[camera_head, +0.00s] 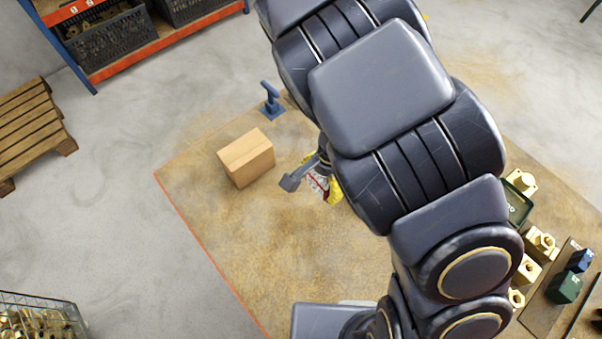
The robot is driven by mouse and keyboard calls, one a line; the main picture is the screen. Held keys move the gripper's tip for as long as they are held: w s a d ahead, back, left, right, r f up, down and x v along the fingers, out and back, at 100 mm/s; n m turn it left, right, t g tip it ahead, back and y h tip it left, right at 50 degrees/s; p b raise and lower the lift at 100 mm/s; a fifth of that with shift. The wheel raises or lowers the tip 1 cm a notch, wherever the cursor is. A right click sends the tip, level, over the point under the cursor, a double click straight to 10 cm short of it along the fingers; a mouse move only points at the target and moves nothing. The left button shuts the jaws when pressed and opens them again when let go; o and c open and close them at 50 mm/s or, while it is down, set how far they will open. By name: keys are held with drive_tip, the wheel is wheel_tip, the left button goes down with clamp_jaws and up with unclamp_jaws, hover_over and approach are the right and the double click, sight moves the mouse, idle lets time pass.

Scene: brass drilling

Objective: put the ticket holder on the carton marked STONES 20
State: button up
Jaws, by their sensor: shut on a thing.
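A plain brown carton (246,158) stands on the left part of the worktable; no lettering is readable on it from here. My gripper (303,173) shows only in part, just right of the carton, with my arm covering the rest. A yellow piece with a white and red face (321,186) shows at my gripper, partly hidden behind my arm. It appears to be the ticket holder, held in the shut jaws, apart from the carton. The exact grip is hidden.
The worktable (228,238) is bare in front of the carton. A blue stand (270,101) is behind the carton. Brass parts (540,244), a green tray (517,204) and small green (564,287) and blue (579,261) blocks lie at the right, beyond my arm.

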drive_tip(key=s+a+r, duration=0.3)
drive_tip(key=a+r, duration=0.6)
drive_tip(key=r, duration=0.3)
hover_over(243, 150)
drive_tip(key=shift+n, duration=0.3)
drive_tip(key=f, duration=0.8)
drive_tip(key=shift+s+d+f, duration=0.2)
drive_tip(key=shift+d+f, duration=0.05)
drive_tip(key=shift+f, duration=0.15)
drive_tip(key=shift+w+a+f, duration=0.25)
drive_tip(key=shift+w+f, duration=0.05)
drive_tip(key=shift+f, duration=1.6)
drive_tip(key=shift+f, duration=0.1)
drive_tip(key=o, duration=1.2)
drive_tip(key=shift+c, duration=0.2)
